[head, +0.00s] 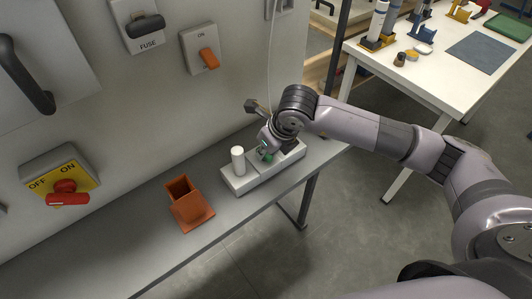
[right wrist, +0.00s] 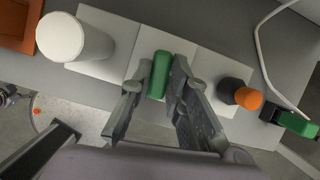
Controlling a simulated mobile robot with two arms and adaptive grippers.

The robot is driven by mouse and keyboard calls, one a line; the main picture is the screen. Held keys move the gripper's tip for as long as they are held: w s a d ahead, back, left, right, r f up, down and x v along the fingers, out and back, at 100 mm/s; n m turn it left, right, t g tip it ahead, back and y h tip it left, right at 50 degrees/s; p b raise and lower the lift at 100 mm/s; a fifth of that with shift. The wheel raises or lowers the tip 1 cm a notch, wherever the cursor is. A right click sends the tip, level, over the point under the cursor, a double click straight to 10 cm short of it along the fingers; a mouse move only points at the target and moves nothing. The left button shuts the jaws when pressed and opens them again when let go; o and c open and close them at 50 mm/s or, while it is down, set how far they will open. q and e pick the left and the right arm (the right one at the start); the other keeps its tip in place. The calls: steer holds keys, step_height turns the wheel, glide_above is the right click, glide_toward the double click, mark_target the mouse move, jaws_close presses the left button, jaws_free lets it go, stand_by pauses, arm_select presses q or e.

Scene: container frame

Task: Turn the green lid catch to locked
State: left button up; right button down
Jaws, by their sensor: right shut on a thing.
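The green lid catch (right wrist: 160,75) is an elongated green block on a pale base (head: 240,186), which sits on the grey bench. My right gripper (right wrist: 161,78) reaches down over it, with one finger on each side, shut on the catch. In the right wrist view the catch stands nearly upright in the picture, lengthwise between the fingers. In the head view my gripper and wrist hide most of the catch, and only a bit of green (head: 268,157) shows. No locked mark can be made out. My left gripper is not in view.
A white cylinder (head: 238,160) stands on the base left of the catch. An orange-tipped dark knob (right wrist: 240,95) and another green part (right wrist: 297,125) lie to the right. An orange open box (head: 188,207) is on the bench. Wall switches (head: 200,48) are behind.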

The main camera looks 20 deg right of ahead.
steer(key=shift+m+b, duration=0.35)
steer(key=shift+m, duration=0.25)
steer(key=shift+h, duration=0.3)
steer(key=c, duration=1.5)
jaws_free()
steer(key=v, duration=1.2)
